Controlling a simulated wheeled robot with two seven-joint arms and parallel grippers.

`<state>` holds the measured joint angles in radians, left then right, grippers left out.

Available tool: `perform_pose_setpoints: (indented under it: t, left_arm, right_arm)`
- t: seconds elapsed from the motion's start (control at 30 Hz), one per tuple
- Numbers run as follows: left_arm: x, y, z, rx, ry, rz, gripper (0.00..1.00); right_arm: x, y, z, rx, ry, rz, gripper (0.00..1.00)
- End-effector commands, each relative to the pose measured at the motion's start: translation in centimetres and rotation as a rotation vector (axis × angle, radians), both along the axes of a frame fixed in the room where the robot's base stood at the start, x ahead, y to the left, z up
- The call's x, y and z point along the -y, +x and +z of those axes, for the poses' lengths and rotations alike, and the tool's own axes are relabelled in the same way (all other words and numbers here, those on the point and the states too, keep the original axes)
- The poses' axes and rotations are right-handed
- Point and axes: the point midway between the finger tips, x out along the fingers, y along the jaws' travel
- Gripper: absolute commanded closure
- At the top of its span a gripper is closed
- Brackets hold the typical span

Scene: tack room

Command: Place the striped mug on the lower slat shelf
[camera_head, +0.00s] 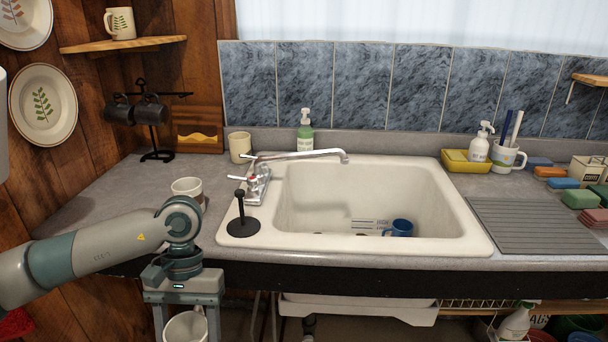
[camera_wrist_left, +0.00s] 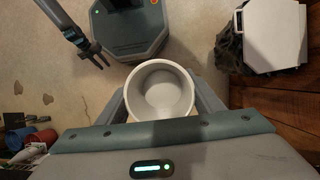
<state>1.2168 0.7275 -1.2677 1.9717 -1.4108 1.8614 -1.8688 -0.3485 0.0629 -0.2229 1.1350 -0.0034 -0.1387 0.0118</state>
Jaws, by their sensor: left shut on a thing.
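A whitish mug (camera_head: 185,328) is in my left gripper (camera_head: 186,312), in front of and below the counter's front edge. In the left wrist view, the mug (camera_wrist_left: 160,92) is seen from above, upright and empty, between the two fingers of my left gripper (camera_wrist_left: 160,103). No stripes can be made out on it. A low shelf (camera_head: 575,308) with a slatted or wire part shows under the counter at the right; I cannot tell whether it is the lower slat shelf. What seems to be my right gripper (camera_wrist_left: 96,55) shows small in the left wrist view.
A white mug (camera_head: 187,188) stands on the counter behind my left wrist. A sink (camera_head: 460,215) holds a blue mug (camera_head: 402,227). A black mug tree (camera_head: 153,130) stands at the back left. A spray bottle (camera_head: 515,322) stands low at the right.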

Motion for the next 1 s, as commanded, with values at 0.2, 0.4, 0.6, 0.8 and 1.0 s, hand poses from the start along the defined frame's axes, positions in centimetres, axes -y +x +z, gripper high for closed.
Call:
perform_pose_setpoints:
  t: [0.2,0.4,0.6,0.8,1.0]
  left_arm:
    - [0.0,0.0,0.1,0.001,-0.001,-0.001,0.70]
    - [0.1,0.0,0.1,0.001,-0.003,-0.001,0.70]
    - [0.0,0.0,0.1,0.002,-0.001,-0.001,0.70]
    - [0.0,0.1,0.1,0.003,0.001,0.000,0.70]
    - [0.0,0.0,0.1,0.001,-0.001,-0.001,0.70]
  right_arm:
    - [0.0,-0.1,0.0,-0.001,0.000,0.000,0.69]
    - [0.0,-0.6,-0.1,-0.006,0.000,0.000,0.69]
    - [0.0,-1.0,-0.3,-0.012,0.000,0.000,0.69]
    - [0.0,-1.0,-0.2,-0.011,0.000,0.000,0.69]
    - [0.0,-0.6,-0.1,-0.006,0.000,0.000,0.69]
